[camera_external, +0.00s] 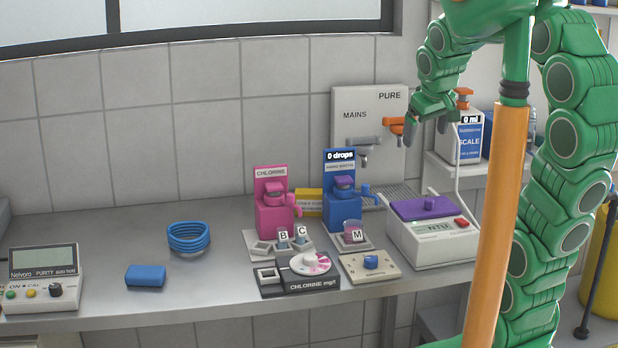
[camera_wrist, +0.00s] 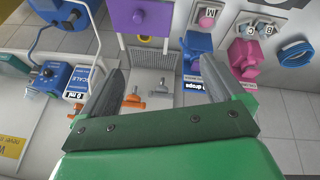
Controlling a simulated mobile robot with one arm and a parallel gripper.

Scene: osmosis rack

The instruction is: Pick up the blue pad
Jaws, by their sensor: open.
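The blue pad (camera_external: 146,275) is a small flat block lying on the grey bench at the left, between the purity meter and the coiled blue tube. My gripper (camera_external: 427,130) is high at the right, in front of the MAINS/PURE panel, far from the pad. In the wrist view my gripper (camera_wrist: 158,95) has its two fingers spread wide with nothing held between them. The pad does not show clearly in the wrist view.
The purity meter (camera_external: 43,277) is left of the pad, and the coiled blue tube (camera_external: 188,238) is behind it to the right. The pink chlorine dispenser (camera_external: 274,212), blue dispenser (camera_external: 342,208), chlorine dial box (camera_external: 300,274) and NTU meter (camera_external: 432,236) stand further right.

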